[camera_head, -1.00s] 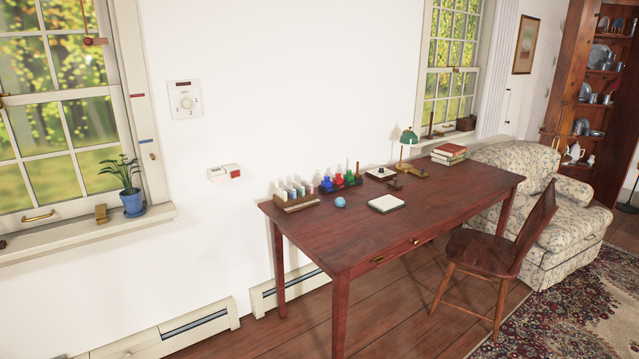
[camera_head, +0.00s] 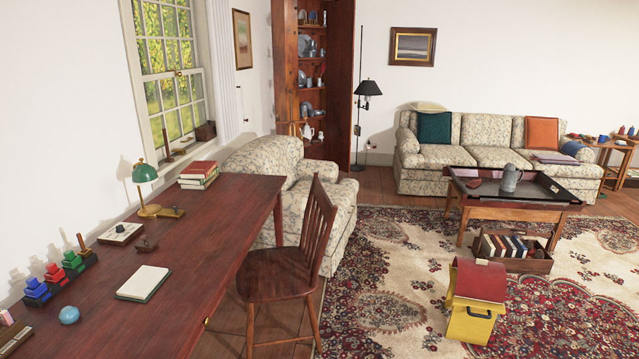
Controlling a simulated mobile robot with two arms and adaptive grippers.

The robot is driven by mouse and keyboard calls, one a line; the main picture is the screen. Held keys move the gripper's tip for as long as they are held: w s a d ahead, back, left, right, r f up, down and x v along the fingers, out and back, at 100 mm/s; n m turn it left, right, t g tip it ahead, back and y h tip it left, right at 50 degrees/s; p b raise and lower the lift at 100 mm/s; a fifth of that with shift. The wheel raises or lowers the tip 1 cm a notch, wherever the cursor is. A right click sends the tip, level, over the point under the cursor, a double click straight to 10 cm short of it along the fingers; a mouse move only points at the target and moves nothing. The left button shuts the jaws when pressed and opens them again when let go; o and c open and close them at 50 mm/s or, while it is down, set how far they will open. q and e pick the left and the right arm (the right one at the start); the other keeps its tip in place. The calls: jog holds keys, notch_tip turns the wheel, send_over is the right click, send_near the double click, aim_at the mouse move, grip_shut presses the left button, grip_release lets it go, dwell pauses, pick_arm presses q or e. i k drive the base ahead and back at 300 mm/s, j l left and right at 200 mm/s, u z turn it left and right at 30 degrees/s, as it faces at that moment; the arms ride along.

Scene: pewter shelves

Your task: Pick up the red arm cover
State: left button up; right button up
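I cannot make out a red arm cover for certain in the head view. The floral sofa (camera_head: 484,158) stands at the back right, with a dark blue cloth (camera_head: 578,150) over its right arm. An orange-red cushion (camera_head: 541,133) leans on its back. The floral armchair (camera_head: 335,215) stands behind the desk chair, and its visible arm shows no red cover. Neither of my grippers is in view.
A dark red desk (camera_head: 215,255) fills the left front, with a wooden chair (camera_head: 290,260) at it. A low table (camera_head: 520,211) stands before the sofa. A yellow box with a red lid (camera_head: 477,315) stands on the patterned rug (camera_head: 385,305), which has open room.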

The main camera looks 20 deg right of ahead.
aim_at(485, 281)
jog(key=i+l+z, duration=0.2)
jog(key=i+z, duration=0.15)
jog(key=i, duration=0.2)
jog(key=i+z, duration=0.3)
jog(key=i, duration=0.25)
jog(key=i+z, duration=0.35)
jog(key=i, duration=0.2)
